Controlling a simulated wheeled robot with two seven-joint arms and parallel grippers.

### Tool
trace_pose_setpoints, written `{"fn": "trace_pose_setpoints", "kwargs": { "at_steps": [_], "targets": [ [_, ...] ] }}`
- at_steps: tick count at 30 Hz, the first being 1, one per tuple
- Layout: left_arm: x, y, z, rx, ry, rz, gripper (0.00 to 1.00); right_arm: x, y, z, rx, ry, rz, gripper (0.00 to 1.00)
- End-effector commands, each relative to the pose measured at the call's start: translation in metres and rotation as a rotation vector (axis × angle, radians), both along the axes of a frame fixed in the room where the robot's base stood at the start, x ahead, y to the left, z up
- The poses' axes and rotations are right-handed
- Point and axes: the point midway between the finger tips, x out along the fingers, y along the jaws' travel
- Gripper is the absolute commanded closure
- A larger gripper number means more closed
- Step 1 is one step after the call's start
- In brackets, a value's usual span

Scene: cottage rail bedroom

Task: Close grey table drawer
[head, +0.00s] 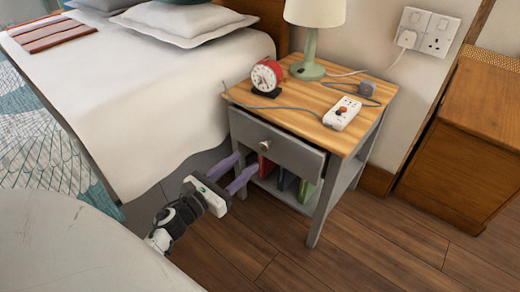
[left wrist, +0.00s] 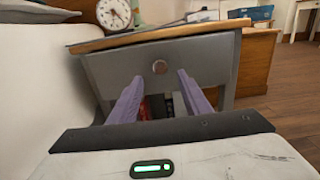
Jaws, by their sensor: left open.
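The grey table (head: 335,190) has a wooden top and a grey drawer (head: 290,153) with a round pale knob (head: 265,145). A dark gap shows under the top's edge, and the drawer front seems to stand slightly out; how far is hard to tell. My left gripper (head: 247,163) is open and empty, its purple fingers pointing at the drawer front, low and near the knob. I cannot tell whether the fingers touch the drawer. My right gripper is not in view.
A red alarm clock (head: 266,76), a lamp (head: 309,40) and a power strip (head: 342,113) with cables are on the tabletop. Books (head: 285,180) stand on the lower shelf. The bed (head: 150,90) is close on the left, a wooden cabinet (head: 465,140) on the right. Floor in front is clear.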

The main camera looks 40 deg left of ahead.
Motion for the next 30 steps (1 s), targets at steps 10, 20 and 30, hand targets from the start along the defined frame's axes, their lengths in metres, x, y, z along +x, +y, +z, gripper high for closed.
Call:
{"fn": "trace_pose_setpoints", "kwargs": {
  "at_steps": [10,20,30],
  "targets": [
    [0.064,-0.005,0.001,-0.003,-0.003,0.000,0.56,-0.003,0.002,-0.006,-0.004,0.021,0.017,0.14],
    [0.085,-0.007,0.001,-0.004,0.000,0.001,0.56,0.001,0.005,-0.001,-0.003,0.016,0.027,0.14],
    [0.085,-0.007,0.001,-0.005,-0.001,0.001,0.82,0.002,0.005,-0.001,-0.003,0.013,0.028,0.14]
  ]
}}
